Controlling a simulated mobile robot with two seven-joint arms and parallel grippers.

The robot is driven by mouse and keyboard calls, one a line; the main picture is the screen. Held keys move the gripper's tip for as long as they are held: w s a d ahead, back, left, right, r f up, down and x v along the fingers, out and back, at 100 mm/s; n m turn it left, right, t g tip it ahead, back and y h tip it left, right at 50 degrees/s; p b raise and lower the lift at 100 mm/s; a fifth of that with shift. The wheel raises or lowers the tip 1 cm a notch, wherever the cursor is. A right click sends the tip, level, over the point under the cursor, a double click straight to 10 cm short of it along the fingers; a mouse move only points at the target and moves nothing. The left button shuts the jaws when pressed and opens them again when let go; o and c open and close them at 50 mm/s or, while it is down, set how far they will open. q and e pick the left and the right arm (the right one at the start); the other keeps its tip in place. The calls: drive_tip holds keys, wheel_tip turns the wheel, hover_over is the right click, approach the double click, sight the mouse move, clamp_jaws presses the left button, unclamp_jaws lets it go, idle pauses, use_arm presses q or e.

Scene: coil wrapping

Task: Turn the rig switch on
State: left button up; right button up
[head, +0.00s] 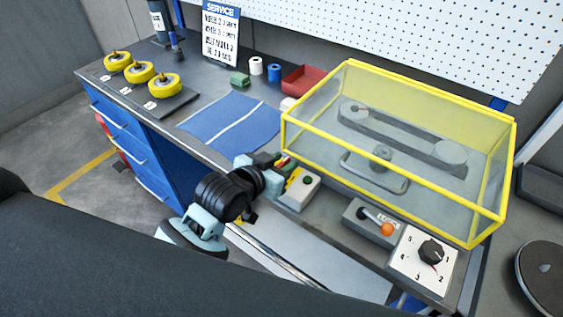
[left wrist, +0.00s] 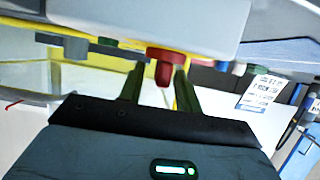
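A small grey switch box (head: 299,190) with a green button (head: 308,181) and yellow sides stands at the bench's front edge, left of the clear cover. My left gripper (head: 281,168) is at its left end, partly hiding it. In the left wrist view the two fingers (left wrist: 160,88) are apart, with a red button (left wrist: 164,62) between their tips; I cannot tell whether they touch it. A green button (left wrist: 106,42) shows left of it there. A lever with an orange knob (head: 386,229) and a numbered dial (head: 431,252) stand further right. My right gripper is not in view.
A yellow-framed clear cover (head: 400,95) stands over a grey mechanism, close to the switch box. A blue mat (head: 232,122), a red tray (head: 304,80) and yellow coils (head: 140,72) lie on the bench to the left. The mat's surface is clear.

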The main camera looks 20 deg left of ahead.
use_arm(q)
drive_tip(key=shift+w+f, duration=0.1)
drive_tip(key=shift+c, duration=0.4)
clamp_jaws()
